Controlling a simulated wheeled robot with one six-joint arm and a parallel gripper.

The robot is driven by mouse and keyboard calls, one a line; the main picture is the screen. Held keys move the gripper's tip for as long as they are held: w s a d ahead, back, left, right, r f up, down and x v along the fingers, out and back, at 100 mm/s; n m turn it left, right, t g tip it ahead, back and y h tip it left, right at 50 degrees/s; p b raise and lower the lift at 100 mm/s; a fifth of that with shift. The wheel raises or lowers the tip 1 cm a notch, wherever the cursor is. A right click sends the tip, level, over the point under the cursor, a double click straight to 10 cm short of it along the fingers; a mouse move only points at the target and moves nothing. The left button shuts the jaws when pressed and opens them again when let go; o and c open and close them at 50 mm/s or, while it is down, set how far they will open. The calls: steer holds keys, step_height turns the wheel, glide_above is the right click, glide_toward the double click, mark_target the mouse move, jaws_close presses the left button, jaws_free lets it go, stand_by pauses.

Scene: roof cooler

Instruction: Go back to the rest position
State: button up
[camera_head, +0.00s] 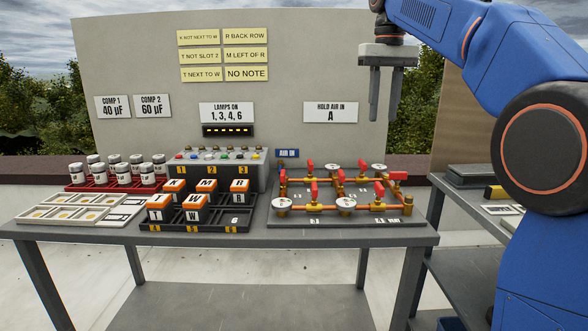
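My gripper (385,88) hangs from my blue arm (455,40) at the upper right, pointing down. Its two grey fingers are apart, with nothing between them. It is in the air above the right side of the table (350,238), well clear of the valve board (345,215) below it. Nothing touches the fingers.
A rack (210,224) holds orange-topped lettered blocks: K, M, R behind, T and W in front. Capacitors (123,174) stand in a red tray at left. A lamp box (240,172) stands behind. A panel (280,60) with notes rises at the back. A side shelf (460,200) is at right.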

steer(key=s+d+f+t, duration=0.2)
steer(key=s+d+f, duration=0.1)
steer(key=s+f, duration=1.4)
steer(key=s+d+f+m+t, duration=0.1)
steer(key=s+d+f, duration=0.3)
steer(key=s+f, duration=1.3)
step_height(320, 180, down, 3)
steer(key=shift+d+f+t, duration=0.15)
steer(key=shift+t, duration=0.75)
